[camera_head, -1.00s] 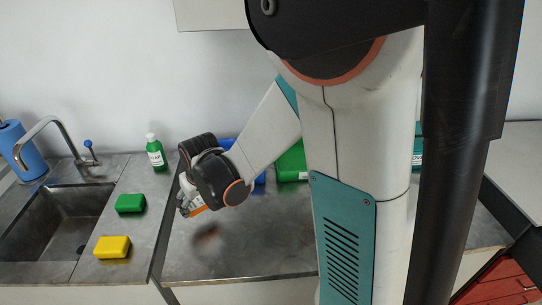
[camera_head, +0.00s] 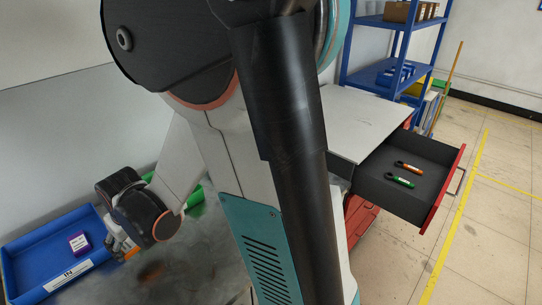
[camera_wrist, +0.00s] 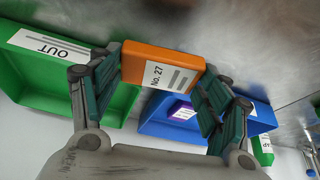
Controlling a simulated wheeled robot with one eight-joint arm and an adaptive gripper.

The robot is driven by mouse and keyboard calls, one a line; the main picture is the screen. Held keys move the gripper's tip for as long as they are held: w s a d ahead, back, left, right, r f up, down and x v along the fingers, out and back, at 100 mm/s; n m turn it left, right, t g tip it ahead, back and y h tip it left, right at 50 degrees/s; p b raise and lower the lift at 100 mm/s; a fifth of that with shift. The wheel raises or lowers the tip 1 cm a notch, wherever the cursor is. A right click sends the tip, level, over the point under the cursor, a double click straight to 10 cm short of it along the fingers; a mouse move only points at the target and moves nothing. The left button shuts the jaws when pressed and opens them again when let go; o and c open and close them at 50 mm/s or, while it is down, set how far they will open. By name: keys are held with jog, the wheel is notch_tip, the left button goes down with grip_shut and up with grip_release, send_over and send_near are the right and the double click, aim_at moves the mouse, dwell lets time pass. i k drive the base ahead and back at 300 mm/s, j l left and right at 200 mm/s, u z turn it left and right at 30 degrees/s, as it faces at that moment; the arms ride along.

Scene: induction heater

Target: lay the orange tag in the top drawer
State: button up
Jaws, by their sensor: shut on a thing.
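The orange tag (camera_wrist: 135,58), a flat block with a white label reading "No. 27", is between the fingers of my gripper (camera_wrist: 155,82) in the wrist view. My gripper is shut on it. In the head view a bit of the tag (camera_head: 131,254) shows at my gripper (camera_head: 123,247), low at the left over the metal counter. The top drawer (camera_head: 443,190) stands pulled open at the right, with a red front and dark inside.
A blue IN tray (camera_head: 35,245) holding a purple tag (camera_head: 79,242) is left of my gripper. A green OUT tray (camera_wrist: 122,98) shows in the wrist view. A grey cabinet top (camera_head: 365,115) is behind the drawer. Open floor (camera_head: 500,220) lies right of it.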

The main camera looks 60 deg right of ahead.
aim_at(417, 164)
jog(key=k+l+z, duration=0.25)
jog(key=l, duration=0.2)
jog(key=k+l+z, duration=0.1)
jog(key=l+z, duration=0.15)
jog(key=l, duration=0.25)
jog(key=k+l+z, duration=0.1)
jog(key=l+z, duration=0.2)
jog(key=l, duration=0.2)
jog(key=l+z, duration=0.25)
jog(key=l, duration=0.3)
jog(key=i+l, duration=0.1)
jog(key=l, duration=0.7)
jog(key=i+l, duration=0.15)
jog(key=l, duration=0.25)
jog(key=i, duration=0.1)
